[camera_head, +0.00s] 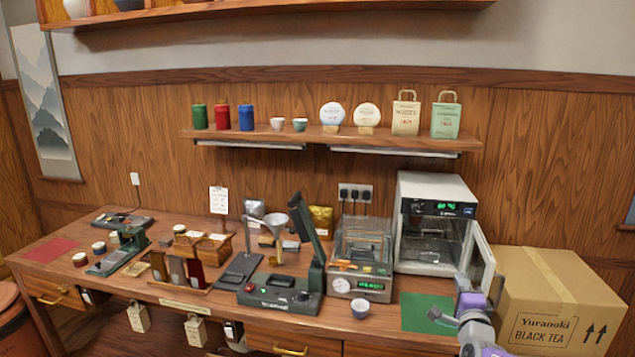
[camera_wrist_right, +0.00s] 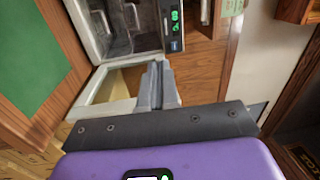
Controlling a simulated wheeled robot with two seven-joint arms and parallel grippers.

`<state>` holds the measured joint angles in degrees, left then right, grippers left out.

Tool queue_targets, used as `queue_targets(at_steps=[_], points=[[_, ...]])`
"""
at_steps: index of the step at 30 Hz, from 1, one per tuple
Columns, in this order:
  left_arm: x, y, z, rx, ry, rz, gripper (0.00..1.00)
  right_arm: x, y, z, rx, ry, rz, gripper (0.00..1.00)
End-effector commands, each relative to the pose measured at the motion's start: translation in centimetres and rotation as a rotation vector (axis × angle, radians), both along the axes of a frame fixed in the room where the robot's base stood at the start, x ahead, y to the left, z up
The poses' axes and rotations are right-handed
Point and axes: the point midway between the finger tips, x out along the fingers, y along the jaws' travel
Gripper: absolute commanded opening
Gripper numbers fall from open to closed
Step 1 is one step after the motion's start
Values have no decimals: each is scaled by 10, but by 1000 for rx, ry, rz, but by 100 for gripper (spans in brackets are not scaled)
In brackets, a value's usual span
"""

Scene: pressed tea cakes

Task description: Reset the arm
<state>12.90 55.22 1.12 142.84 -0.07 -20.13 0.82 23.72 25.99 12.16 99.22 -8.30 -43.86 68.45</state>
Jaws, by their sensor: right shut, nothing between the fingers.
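My right gripper (camera_head: 463,281), with purple and grey parts, is at the lower right, in front of the open oven door. In the right wrist view its two grey fingers (camera_wrist_right: 158,84) are together with nothing between them. They point toward the white door frame (camera_wrist_right: 106,90) and overlap it in the picture; I cannot tell if they touch. My left gripper is in neither view.
A white oven (camera_head: 435,185) stands at the table's right with its door (camera_head: 481,262) open. A green mat (camera_head: 427,313) lies before it. A large cardboard box (camera_head: 550,285) is at the right. Scales and tea tools crowd the rest of the table.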

Motion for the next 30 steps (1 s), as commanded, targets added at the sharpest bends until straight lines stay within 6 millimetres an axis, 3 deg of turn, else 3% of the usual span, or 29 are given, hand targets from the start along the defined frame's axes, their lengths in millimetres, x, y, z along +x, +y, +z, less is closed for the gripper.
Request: queue_targets(at_steps=[1, 8, 11, 14, 18, 20, 24, 27, 30], points=[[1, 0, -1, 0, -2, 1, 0, 1, 8, -19, -12, 42, 13, 0], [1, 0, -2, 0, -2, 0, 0, -5, 42, -100, -96, 238, 79, 0], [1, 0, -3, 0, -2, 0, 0, -15, 63, -147, -147, 349, 129, 0], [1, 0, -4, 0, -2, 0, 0, -35, 93, -207, -217, 494, 211, 0], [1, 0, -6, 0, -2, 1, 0, -83, 138, -292, -334, 706, 368, 0], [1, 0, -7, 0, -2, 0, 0, -110, 157, -325, -385, 792, 447, 0], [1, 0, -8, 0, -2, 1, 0, -184, 199, -391, -502, 976, 664, 0], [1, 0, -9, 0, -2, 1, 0, -245, 224, -426, -581, 1086, 839, 0], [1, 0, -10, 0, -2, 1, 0, -302, 243, -449, -644, 1168, 1006, 0]])
